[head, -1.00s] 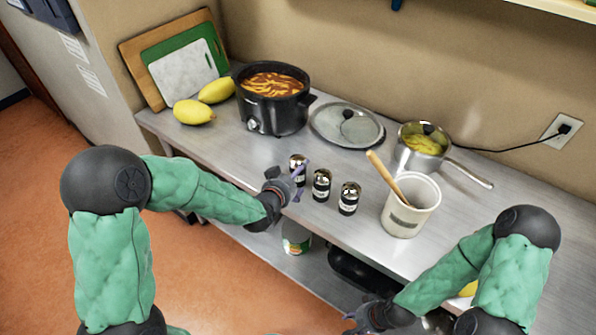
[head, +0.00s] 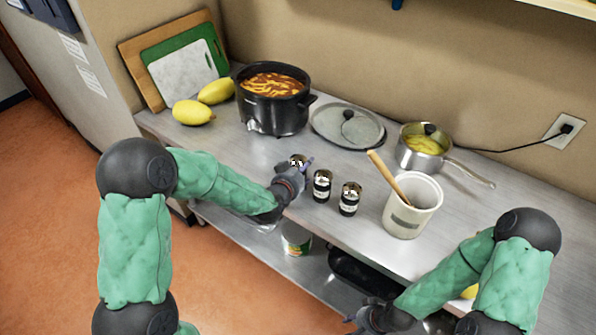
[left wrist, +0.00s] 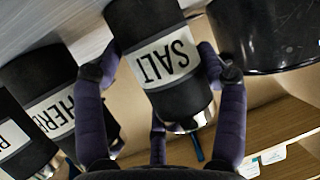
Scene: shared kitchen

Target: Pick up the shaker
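Three dark shakers with shiny metal tops stand in a row near the counter's front edge. The left one, labelled SALT (left wrist: 165,62), is partly hidden by my left gripper (head: 301,168) in the head view; its top (head: 297,160) shows. In the left wrist view, the open fingers of my left gripper (left wrist: 160,75) are on either side of the salt shaker; I cannot tell whether they touch it. The middle shaker (head: 321,186) and right shaker (head: 349,199) also show, the middle one labelled HERB (left wrist: 45,100). My right gripper (head: 368,318) is low at the bottom, its opening unclear.
A black slow cooker (head: 273,110) stands behind the shakers, with a glass lid (head: 330,118) beside it. A white utensil crock (head: 410,215) and a saucepan (head: 422,160) stand to the right. A can (head: 296,240) sits on the lower shelf.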

